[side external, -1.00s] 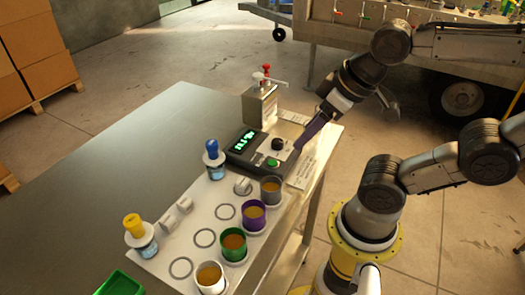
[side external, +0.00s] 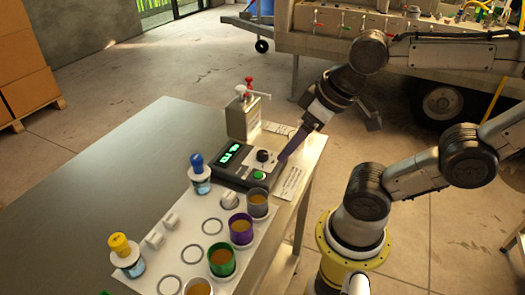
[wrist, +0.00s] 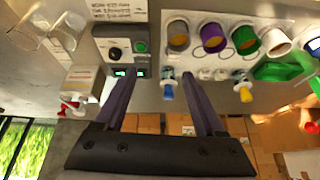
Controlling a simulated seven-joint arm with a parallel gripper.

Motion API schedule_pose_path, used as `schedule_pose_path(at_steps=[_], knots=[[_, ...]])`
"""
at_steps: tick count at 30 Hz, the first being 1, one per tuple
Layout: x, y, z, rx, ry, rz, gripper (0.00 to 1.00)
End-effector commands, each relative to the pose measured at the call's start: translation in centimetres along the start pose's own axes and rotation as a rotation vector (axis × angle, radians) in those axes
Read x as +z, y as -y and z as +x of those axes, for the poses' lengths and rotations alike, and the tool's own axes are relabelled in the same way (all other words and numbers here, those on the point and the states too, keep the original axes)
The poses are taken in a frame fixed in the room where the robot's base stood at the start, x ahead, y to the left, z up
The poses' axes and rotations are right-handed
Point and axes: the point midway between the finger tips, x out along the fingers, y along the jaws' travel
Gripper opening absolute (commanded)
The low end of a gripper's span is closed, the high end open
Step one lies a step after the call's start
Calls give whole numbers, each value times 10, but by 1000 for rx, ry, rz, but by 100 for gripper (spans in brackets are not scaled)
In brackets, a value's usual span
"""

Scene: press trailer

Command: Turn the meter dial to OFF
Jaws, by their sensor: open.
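The meter (side external: 240,176) is a dark box with a lit green display (side external: 230,153), a black round dial (side external: 263,156) and a green button (side external: 259,175). The meter also shows in the wrist view, with the dial (wrist: 115,53) left of the green button (wrist: 140,46). The dial's pointer setting is too small to read. My gripper (side external: 282,160) reaches down from the upper right, its purple fingers close beside the dial. In the wrist view my gripper (wrist: 159,78) is open with nothing held; its left finger overlaps the meter's display area.
A metal box with red-topped parts (side external: 242,120) stands behind the meter. Several coloured cups, including a purple one (side external: 241,229), and a blue-topped bottle (side external: 198,172) stand on the white board in front. A printed sheet (side external: 291,182) lies right of the meter. The table's left half is clear.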

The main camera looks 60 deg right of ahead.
Motion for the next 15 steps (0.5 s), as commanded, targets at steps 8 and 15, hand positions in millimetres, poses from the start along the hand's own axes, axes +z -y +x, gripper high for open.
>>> schedule_pose_path(at_steps=[8, 15], knots=[[-44, -9, -14, 46, 94, 366, 72], [-95, -45, 7, 156, 248, 720, 72]])
